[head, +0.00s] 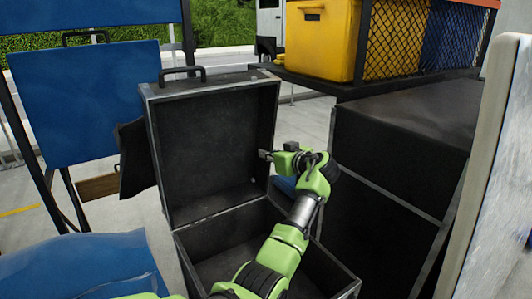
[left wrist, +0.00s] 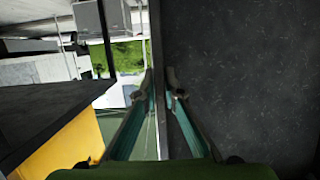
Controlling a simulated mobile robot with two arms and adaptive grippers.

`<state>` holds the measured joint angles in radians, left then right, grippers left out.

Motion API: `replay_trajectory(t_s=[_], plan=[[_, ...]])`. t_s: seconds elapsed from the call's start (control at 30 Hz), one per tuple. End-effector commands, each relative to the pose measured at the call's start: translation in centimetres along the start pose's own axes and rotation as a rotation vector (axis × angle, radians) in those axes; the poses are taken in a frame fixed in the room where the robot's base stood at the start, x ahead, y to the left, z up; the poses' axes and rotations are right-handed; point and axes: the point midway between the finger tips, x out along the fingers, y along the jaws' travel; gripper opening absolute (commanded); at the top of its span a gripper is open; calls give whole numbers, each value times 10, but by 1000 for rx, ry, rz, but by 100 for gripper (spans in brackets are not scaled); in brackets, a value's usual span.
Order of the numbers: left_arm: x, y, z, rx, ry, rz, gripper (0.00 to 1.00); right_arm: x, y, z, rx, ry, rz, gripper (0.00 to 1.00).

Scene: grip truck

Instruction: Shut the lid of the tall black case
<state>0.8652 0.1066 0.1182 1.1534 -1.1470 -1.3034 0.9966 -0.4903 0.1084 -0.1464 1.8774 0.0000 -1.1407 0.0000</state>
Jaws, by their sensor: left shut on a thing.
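The tall black case (head: 220,236) stands open in the middle of the head view, with metal-coloured edges and an empty-looking dark inside. Its lid (head: 210,140) stands up at the back, with a handle (head: 183,75) on its top edge. My left gripper (head: 269,155) is shut on the lid's right side edge, about midway up. In the left wrist view, the fingers (left wrist: 162,92) sit one on each side of that edge, with the lid's dark face (left wrist: 240,70) filling the right. My left forearm crosses over the case and hides part of its opening. My right gripper is not in view.
A large black box (head: 400,150) stands close on the right of the case. Behind it, a yellow bin (head: 320,40) sits on a dark shelf. Blue panels (head: 90,100) stand at the left. A pale post (head: 490,190) is at the far right.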

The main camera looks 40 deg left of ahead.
Motion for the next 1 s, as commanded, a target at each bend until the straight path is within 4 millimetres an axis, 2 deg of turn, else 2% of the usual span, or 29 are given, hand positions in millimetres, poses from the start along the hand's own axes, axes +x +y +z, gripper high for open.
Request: replay_trajectory(t_s=[0.03,0.47,1.0], plan=[[0,0,5,4,-8,-2,0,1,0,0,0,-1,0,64],[-3,0,5,3,-7,-1,0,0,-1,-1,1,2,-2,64],[-22,0,14,3,-8,-1,0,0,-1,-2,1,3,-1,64]])
